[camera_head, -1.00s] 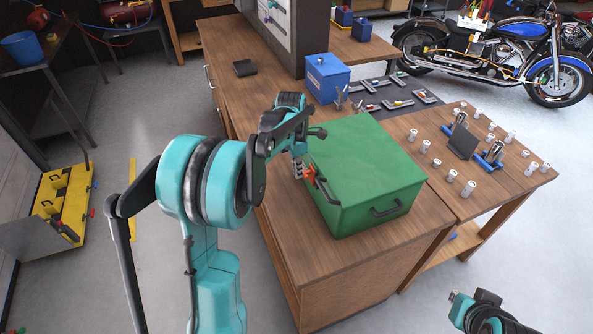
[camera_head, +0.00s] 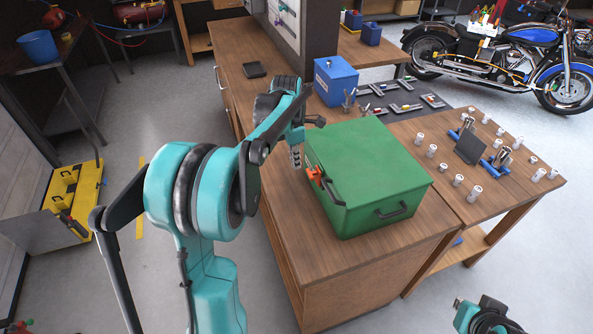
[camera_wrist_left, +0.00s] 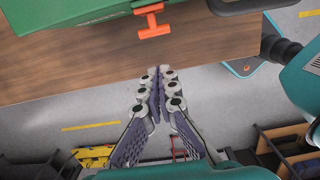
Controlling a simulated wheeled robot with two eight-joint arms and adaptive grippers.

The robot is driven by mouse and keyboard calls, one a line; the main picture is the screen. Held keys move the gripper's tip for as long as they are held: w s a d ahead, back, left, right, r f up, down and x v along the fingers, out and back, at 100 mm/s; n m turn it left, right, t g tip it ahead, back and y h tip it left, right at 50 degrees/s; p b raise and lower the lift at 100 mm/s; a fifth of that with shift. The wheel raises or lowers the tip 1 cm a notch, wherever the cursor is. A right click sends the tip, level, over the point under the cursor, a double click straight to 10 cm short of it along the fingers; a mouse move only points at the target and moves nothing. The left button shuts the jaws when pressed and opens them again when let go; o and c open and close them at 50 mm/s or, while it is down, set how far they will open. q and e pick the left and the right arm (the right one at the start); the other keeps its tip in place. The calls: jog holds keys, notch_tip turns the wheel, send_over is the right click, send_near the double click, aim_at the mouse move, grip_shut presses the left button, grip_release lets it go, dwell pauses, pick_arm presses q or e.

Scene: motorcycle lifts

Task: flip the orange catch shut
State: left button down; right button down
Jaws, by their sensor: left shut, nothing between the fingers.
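The green metal box (camera_head: 370,165) sits closed on the wooden workbench. Its orange catch (camera_head: 316,176) is on the side facing my left arm, next to a dark handle. In the left wrist view the orange catch (camera_wrist_left: 152,22) shows as a T shape at the box's edge, above the fingertips. My left gripper (camera_head: 296,158) is shut and empty, beside the box and apart from the catch; in the wrist view its fingers (camera_wrist_left: 158,80) point toward the bench edge. Part of my right arm shows at the lower right of the head view; its fingers cannot be made out.
A blue box (camera_head: 335,80) and several clamps on a dark mat (camera_head: 432,108) lie behind the green box. White cylinders and a dark plate (camera_head: 470,148) stand on the bench to the right. The bench front (camera_head: 345,270) is clear.

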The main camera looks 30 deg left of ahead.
pick_arm(q)
jog(key=r, duration=0.3)
jog(key=shift+w+d+r, duration=0.2)
jog(key=shift+r, duration=0.2)
jog(key=s+d+f+m+t+b, duration=0.3)
jog(key=s+d+f+m+b, duration=0.3)
jog(key=s+m, duration=0.4)
jog(key=s+d+f+m+t+b, duration=0.3)
jog(key=s+d+f+m+b, duration=0.4)
jog(key=m, duration=1)
jog(key=s+d+f, duration=0.2)
jog(key=s, duration=0.1)
jog(key=shift+s+f+m+y, duration=0.3)
jog(key=shift+s+m, duration=0.1)
jog(key=shift+d, duration=0.1)
